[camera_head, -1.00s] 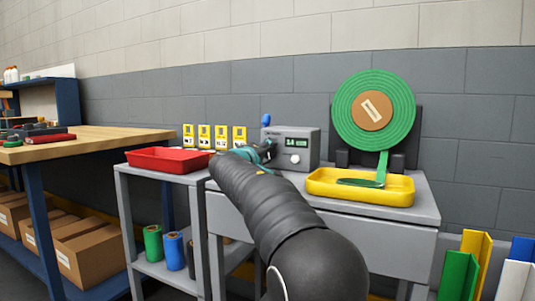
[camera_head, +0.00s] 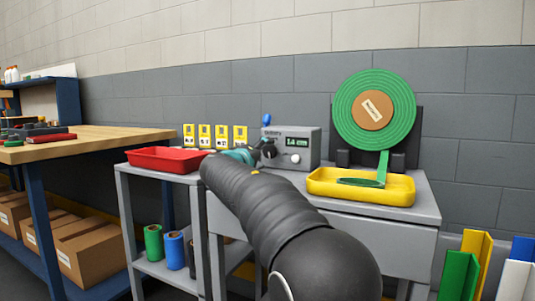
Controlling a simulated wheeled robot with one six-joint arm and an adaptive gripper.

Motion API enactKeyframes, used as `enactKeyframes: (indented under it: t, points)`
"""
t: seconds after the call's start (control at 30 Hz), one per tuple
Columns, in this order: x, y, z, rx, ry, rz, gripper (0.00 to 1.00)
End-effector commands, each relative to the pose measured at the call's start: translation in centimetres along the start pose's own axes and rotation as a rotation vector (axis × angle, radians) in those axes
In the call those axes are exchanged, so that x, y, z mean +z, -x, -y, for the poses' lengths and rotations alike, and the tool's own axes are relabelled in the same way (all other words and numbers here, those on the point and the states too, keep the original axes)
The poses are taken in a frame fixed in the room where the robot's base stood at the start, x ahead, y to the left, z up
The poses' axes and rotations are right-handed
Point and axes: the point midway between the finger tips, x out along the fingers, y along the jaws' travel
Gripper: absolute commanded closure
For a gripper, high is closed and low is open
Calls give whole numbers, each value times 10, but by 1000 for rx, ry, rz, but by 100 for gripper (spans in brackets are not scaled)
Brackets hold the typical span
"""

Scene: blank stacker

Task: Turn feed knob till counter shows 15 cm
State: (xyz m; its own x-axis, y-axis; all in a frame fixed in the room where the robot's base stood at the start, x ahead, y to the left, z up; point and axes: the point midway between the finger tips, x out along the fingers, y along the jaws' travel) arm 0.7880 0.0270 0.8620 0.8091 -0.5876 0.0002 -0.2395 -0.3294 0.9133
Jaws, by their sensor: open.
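The grey feeder box (camera_head: 310,152) stands on the grey bench, its green counter display (camera_head: 297,142) showing small digits that look like 14 cm, though a decimal point cannot be ruled out. A small pale round knob (camera_head: 295,160) sits below the display. My gripper (camera_head: 268,151) is at the left part of the box front, partly hidden behind my arm. It is open, and nothing is seen held in it. I cannot tell whether it touches the box or a dark knob there. A green strip roll (camera_head: 343,112) stands behind, its strip running down into the yellow tray (camera_head: 390,199).
A blue-tipped lever (camera_head: 266,119) rises above the box. A red tray (camera_head: 165,166) lies left, with several yellow cards (camera_head: 204,136) behind it. A wooden-topped workbench (camera_head: 90,142) is further left. Coloured angle profiles (camera_head: 457,278) stand at lower right.

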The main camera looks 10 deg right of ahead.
Motion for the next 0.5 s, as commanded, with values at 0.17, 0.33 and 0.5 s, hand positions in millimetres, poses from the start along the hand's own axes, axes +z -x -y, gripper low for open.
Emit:
enactKeyframes:
  t: [0.17, 0.33, 0.5]
  points:
    - [-1, 38, 0, -1, -1, -2, 26]
    - [-1, 66, 0, -1, 0, -2, 26]
    - [0, 81, 0, 0, 0, 0, 26]
